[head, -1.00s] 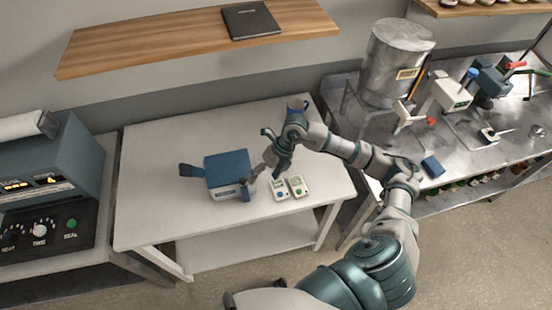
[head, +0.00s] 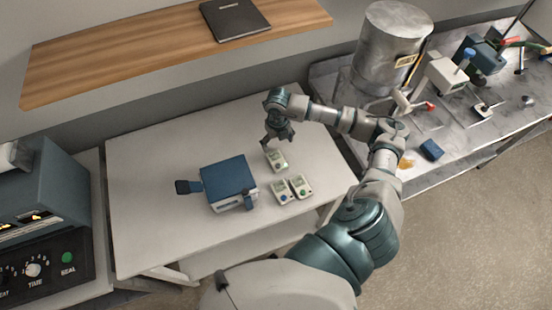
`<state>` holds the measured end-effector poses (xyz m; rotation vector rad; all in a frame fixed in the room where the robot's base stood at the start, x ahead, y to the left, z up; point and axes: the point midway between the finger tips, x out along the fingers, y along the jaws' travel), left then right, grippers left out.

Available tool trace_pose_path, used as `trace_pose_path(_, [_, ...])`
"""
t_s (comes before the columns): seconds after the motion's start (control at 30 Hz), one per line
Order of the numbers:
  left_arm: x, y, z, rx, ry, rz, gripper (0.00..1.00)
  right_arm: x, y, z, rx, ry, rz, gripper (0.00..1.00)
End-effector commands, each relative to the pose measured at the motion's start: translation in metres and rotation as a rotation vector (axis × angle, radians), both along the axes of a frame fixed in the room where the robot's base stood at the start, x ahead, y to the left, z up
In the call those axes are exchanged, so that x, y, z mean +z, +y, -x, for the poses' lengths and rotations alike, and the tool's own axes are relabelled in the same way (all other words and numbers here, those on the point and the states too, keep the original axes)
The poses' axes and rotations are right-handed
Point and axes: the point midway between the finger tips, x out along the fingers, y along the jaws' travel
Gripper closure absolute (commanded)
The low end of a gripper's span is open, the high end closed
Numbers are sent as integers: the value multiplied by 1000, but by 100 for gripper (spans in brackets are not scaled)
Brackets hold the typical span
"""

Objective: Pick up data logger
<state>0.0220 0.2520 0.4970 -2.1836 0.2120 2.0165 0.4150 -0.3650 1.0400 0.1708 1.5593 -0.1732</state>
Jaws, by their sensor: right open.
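Three small white data loggers with little screens are on the white table. One logger (head: 276,161) lies by itself, right below my right gripper. The other two lie side by side nearer the front edge: one with a blue button (head: 282,192) and one with a green button (head: 301,187). My right gripper (head: 279,146) is open and points down just behind and over the lone logger. I cannot tell whether it touches it. My left gripper is out of view.
A blue-topped box (head: 229,180) with a handle stands left of the loggers. A sealing machine (head: 40,225) is at the far left. A wooden shelf (head: 120,55) with a black notebook (head: 234,18) hangs above. A metal drum (head: 390,50) stands on the right bench. The table's back left is clear.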

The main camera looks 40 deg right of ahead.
Motion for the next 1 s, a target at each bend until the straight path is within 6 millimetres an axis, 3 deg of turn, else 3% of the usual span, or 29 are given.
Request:
trace_pose_path(0.2, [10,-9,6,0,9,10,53,-43,2,-1,1,4,-1,10])
trace_pose_path(0.5, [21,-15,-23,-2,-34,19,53,-70,5,-2,1,4,2,10])
trace_pose_path(0.7, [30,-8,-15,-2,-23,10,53,-102,2,-5,1,3,-2,10])
trace_pose_path(1.0, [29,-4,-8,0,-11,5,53,-111,1,-5,2,0,0,10])
